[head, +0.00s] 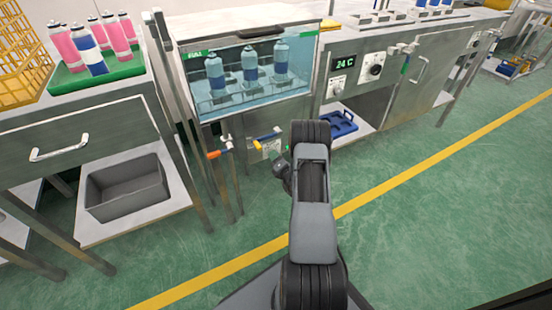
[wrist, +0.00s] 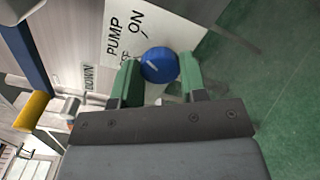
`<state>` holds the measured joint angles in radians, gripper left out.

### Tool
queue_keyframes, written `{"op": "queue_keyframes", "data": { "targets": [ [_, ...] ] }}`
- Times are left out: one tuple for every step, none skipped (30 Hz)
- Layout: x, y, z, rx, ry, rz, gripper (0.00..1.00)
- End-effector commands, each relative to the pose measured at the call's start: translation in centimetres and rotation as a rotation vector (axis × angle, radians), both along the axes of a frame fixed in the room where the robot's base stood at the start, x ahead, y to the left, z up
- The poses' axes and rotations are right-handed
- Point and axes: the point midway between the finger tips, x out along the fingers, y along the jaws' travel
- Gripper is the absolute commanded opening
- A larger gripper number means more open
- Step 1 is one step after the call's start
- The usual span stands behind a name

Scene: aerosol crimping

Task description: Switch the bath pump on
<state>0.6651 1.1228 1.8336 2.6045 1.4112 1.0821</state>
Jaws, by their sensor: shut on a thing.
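The pump switch is a round blue knob (wrist: 159,65) with a short white mark, in front of a white label plate (wrist: 120,30) reading PUMP and ON. A second word on the plate, probably OFF, is partly hidden. My gripper (wrist: 160,78) has its two green fingers on either side of the knob and is shut on it. In the head view my gripper (head: 281,164) is at the lower front of the bath, by the label plate (head: 271,147); my arm partly blocks the view and the knob cannot be made out. The bath (head: 250,105) holds several blue-white cans in water.
A yellow-handled valve (head: 268,135) and an orange-handled valve (head: 213,154) sit left of my gripper. The yellow handle (wrist: 33,110) also shows in the wrist view. A blue tray (head: 340,123) lies on the shelf to the right. The green floor in front is clear.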

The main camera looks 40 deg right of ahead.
Motion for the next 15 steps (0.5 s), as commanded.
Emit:
{"op": "queue_keyframes", "data": {
  "targets": [
    [-0.03, 0.00, -0.04, 0.002, 0.001, -0.001, 0.16],
    [-0.03, 0.00, -0.04, 0.002, 0.001, -0.001, 0.16],
    [-0.03, 0.00, -0.04, 0.002, 0.001, -0.001, 0.41],
    [-0.03, 0.00, -0.04, 0.002, 0.001, -0.001, 0.44],
    [-0.03, 0.00, -0.04, 0.002, 0.001, -0.001, 0.47],
    [-0.03, 0.00, -0.04, 0.001, 0.001, -0.001, 0.51],
    [-0.03, 0.00, -0.04, 0.001, 0.001, -0.001, 0.54],
    [-0.02, 0.00, -0.04, 0.001, 0.001, -0.001, 0.57],
    [-0.02, 0.00, -0.02, 0.001, 0.001, -0.001, 0.60],
    [-0.02, 0.00, -0.02, 0.001, 0.001, -0.001, 0.63],
    [-0.02, 0.00, -0.02, 0.001, 0.001, -0.001, 0.65],
    [-0.02, 0.00, -0.02, 0.001, 0.001, -0.001, 0.65],
    [-0.01, 0.00, -0.01, 0.000, 0.001, -0.001, 0.65],
    [-0.01, 0.00, -0.01, 0.000, 0.001, -0.001, 0.65],
    [-0.01, 0.00, -0.01, 0.000, 0.000, 0.000, 0.65]
  ]
}}
